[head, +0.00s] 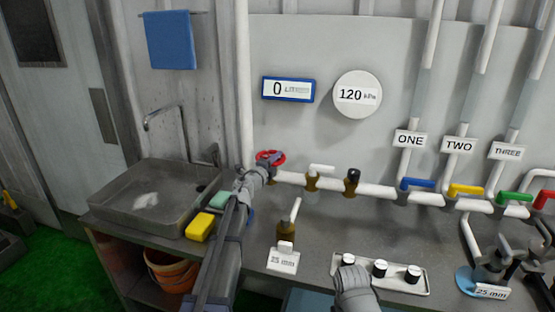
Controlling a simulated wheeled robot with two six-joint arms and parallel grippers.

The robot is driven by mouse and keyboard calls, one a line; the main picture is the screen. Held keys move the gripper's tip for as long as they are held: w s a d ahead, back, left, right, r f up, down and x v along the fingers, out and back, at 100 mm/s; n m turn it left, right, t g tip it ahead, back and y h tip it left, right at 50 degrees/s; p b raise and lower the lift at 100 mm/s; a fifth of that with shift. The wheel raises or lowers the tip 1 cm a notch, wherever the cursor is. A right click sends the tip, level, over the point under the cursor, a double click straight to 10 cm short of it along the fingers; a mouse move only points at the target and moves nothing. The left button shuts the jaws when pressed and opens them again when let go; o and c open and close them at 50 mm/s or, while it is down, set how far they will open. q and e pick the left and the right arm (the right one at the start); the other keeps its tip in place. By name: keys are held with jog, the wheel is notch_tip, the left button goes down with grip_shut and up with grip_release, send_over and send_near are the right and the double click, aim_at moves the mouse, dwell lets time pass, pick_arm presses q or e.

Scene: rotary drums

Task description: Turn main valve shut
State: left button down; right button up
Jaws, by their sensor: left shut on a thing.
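The main valve looks to be the red handwheel (277,155) at the left end of the white pipe, near the wall. My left arm reaches up past the sink, and my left gripper (264,170) is at the wheel, shut on its near side. The gripper hides part of the wheel and its stem, so its turned position cannot be read. My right gripper (350,272) is low in the middle, in front of the knob panel; its fingers do not show clearly.
The white pipe (375,189) runs right to blue (418,184), yellow (466,190) and green (514,198) handled valves. A gauge (357,95) reads 120 kPa; a display (288,89) reads 0. A sink (150,195), yellow sponge (200,227) and knob panel (415,292) are near.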

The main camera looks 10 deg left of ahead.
pick_arm(q)
jog(key=m+g+h, duration=0.1)
jog(key=h, duration=0.1)
jog(key=m+h, duration=0.1)
jog(key=h, duration=0.1)
jog(key=m+g+h, duration=0.1)
jog(key=m+h, duration=0.1)
jog(key=shift+s+a+g, duration=0.2)
jog(key=shift+s+g, duration=0.1)
jog(key=shift+s, duration=0.05)
jog(key=shift+s+m+g+h, duration=0.2)
jog(key=shift+m+g+h, duration=0.45)
jog(key=shift+h, duration=0.05)
jog(key=shift+s+m+g+h, duration=0.15)
jog(key=shift+m+g+h, duration=0.5)
jog(key=shift+h, duration=0.05)
jog(key=c, duration=0.8)
grip_release()
jog(key=shift+o, duration=0.2)
jog(key=v, duration=0.8)
